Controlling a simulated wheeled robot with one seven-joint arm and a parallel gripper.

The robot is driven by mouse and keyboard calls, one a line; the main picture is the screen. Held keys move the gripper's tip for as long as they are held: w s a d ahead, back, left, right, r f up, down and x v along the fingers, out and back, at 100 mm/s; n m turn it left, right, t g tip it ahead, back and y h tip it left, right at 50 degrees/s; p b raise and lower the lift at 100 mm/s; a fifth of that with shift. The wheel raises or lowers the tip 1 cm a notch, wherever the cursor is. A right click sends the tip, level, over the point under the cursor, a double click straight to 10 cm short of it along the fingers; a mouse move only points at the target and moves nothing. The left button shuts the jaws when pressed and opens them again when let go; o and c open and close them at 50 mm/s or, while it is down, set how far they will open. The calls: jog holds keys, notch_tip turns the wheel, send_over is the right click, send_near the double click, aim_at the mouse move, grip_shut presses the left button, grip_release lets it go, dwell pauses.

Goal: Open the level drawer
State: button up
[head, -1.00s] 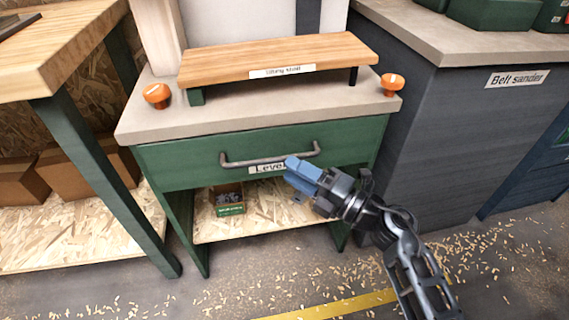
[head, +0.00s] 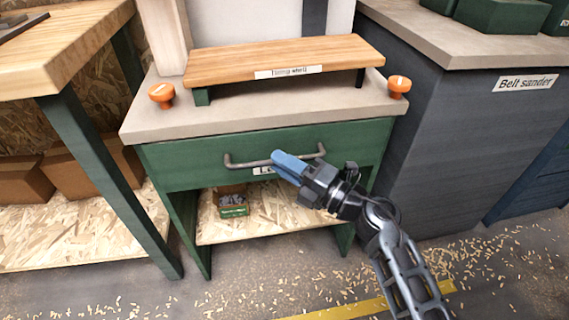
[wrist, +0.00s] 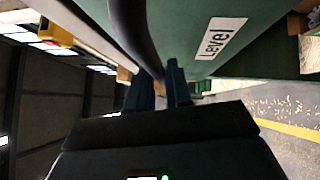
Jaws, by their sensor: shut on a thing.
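The level drawer (head: 200,164) is a green drawer front under a beige counter, and it looks closed. A grey bar handle (head: 243,164) runs across it. Its white label is mostly hidden behind my gripper in the head view, but the label (wrist: 221,38) reads "Level" in the wrist view. My gripper (head: 278,158) has blue fingers and is shut on the handle, right of its middle. In the wrist view the dark handle (wrist: 133,35) runs down between the two blue fingers (wrist: 161,82).
A wooden shelf (head: 290,52) stands on the counter between two orange knobs (head: 161,95), (head: 399,86). A small green box (head: 232,203) sits on the open shelf below. A workbench leg (head: 105,180) is close at left, and the belt sander cabinet (head: 450,150) at right.

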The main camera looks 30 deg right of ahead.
grip_shut()
jog(key=s+a+p, duration=0.1)
jog(key=s+a, duration=0.2)
jog(key=s, duration=0.7)
jog(key=s+a+p, duration=0.2)
jog(key=s+a, duration=0.1)
jog(key=s, duration=0.7)
jog(key=shift+s+a, duration=0.3)
jog(key=o, duration=0.6)
grip_release()
